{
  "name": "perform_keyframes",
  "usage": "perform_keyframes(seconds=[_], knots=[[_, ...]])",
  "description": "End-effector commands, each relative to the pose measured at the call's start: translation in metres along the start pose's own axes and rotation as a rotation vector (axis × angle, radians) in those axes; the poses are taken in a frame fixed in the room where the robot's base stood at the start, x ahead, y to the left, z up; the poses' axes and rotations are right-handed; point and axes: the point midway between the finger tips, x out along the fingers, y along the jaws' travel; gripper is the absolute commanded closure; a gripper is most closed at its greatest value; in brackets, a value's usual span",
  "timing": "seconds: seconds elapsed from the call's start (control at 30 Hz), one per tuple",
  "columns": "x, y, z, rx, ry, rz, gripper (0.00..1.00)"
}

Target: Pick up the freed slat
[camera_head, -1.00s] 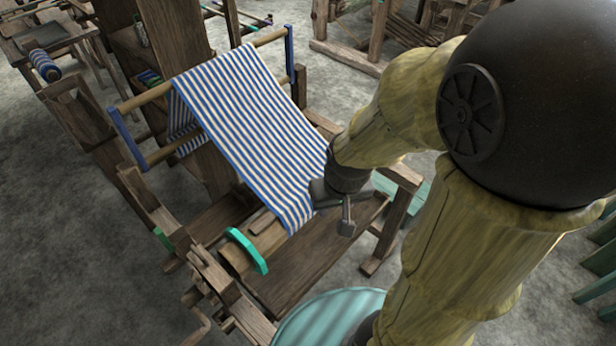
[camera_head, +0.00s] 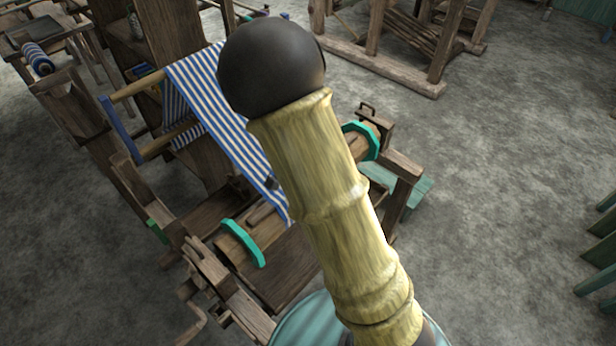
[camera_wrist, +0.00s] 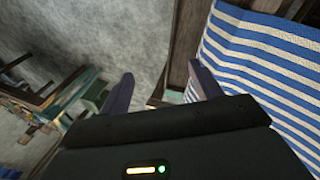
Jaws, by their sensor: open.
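A short wooden strip (camera_head: 262,213) lies along the wooden front beam (camera_head: 232,252) of the loom, beside the lower edge of the striped cloth; I cannot tell surely whether it is the freed slat. The blue and white cloth (camera_head: 205,100) slopes down to that beam and is partly hidden by my arm. In the wrist view, my gripper (camera_wrist: 160,88) is open, with nothing between its fingers. The cloth (camera_wrist: 262,60) lies to the right of the fingers. No slat can be made out there. My arm hides the gripper in the head view.
Teal rings stand on the beam at its near end (camera_head: 243,243) and far end (camera_head: 364,141). The loom's side posts and rails (camera_head: 398,190) surround the beam. A round teal surface (camera_head: 308,318) is at the bottom. Grey floor (camera_head: 500,180) is open at right.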

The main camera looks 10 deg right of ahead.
Motion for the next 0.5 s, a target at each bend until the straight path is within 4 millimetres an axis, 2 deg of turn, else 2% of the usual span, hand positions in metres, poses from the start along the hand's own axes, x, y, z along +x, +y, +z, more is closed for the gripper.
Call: perform_keyframes(seconds=[0.03,0.1,0.23,0.37,0.5], knots=[[0.009,-0.013,-0.003,0.044,0.027,0.054,0.36],[0.015,-0.027,-0.009,0.123,0.074,0.118,0.36],[0.018,-0.054,-0.016,0.268,0.198,0.217,0.36],[0.014,-0.084,-0.018,0.406,0.364,0.278,0.36],[0.000,-0.122,-0.010,0.549,0.585,0.288,0.36]])
